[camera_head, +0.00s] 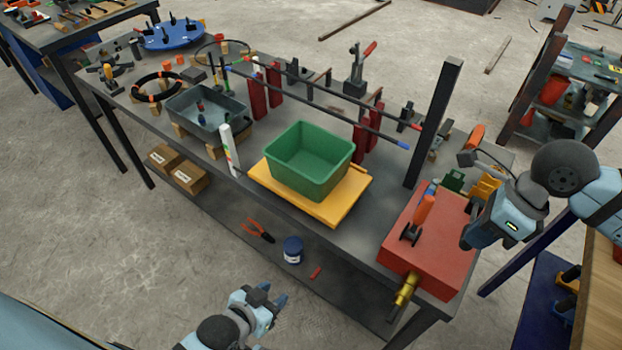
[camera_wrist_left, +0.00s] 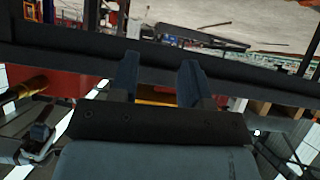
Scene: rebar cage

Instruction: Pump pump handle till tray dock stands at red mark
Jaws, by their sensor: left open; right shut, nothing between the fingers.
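A red pump box (camera_head: 430,240) stands at the right end of the bench, with an orange-gripped pump handle (camera_head: 424,210) tilted above it and a brass cylinder (camera_head: 404,292) at its front. The yellow tray dock (camera_head: 333,207) carries a green bin (camera_head: 310,163) mid-bench. A white upright scale (camera_head: 228,152) with coloured marks stands left of it; I cannot read the dock's level against the red mark. My left gripper (camera_head: 274,299) is open and empty, in front of the bench; its fingers show in the left wrist view (camera_wrist_left: 160,82). My right gripper (camera_head: 470,242) is shut and empty beside the red pump box.
A grey tray (camera_head: 207,112) and black ring stand on the left of the bench. Red clamps and long rods fill the back, with a dark post (camera_head: 434,122) behind the pump.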

